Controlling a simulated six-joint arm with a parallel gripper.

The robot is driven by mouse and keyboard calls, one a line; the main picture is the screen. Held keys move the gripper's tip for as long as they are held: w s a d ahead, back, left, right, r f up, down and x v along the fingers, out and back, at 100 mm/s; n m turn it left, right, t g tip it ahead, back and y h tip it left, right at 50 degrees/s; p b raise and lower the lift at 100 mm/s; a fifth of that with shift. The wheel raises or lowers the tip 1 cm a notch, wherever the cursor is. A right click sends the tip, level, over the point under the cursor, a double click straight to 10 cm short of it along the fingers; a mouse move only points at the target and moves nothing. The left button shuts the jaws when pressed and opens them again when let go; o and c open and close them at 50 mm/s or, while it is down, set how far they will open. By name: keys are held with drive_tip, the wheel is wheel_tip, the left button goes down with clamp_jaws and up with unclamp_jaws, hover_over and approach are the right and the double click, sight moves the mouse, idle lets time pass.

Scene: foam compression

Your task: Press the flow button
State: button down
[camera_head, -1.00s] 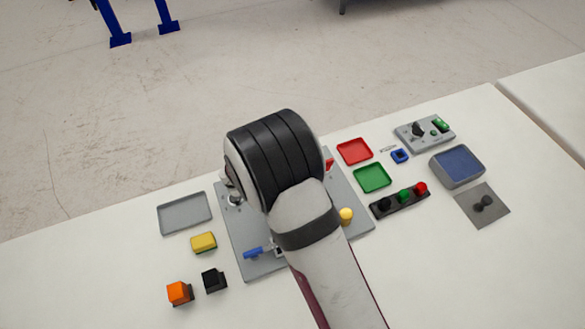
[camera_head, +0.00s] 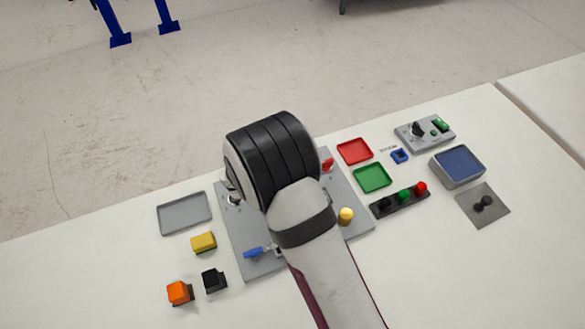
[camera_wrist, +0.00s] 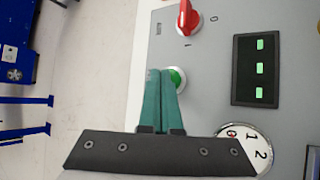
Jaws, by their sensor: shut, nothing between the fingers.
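In the wrist view, a green round button (camera_wrist: 179,77) with a pale rim sits on a grey panel (camera_wrist: 210,55). I cannot read a label naming it as the flow button. My gripper (camera_wrist: 161,73) has two teal fingers side by side, shut and empty. Their tips overlap the left part of the green button in the picture. I cannot tell whether they touch it. In the head view, my arm hides the fingers and the button, and the grey panel (camera_head: 345,190) shows around it.
A red rotary knob (camera_wrist: 188,17), a dark display with green marks (camera_wrist: 257,69) and a numbered white dial (camera_wrist: 257,150) are near the button.

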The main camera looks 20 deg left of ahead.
drive_tip(key=shift+f, duration=0.35)
idle(0.5)
drive_tip(key=shift+r, duration=0.8)
drive_tip(key=shift+r, duration=0.1)
drive_tip(key=shift+r, duration=2.45)
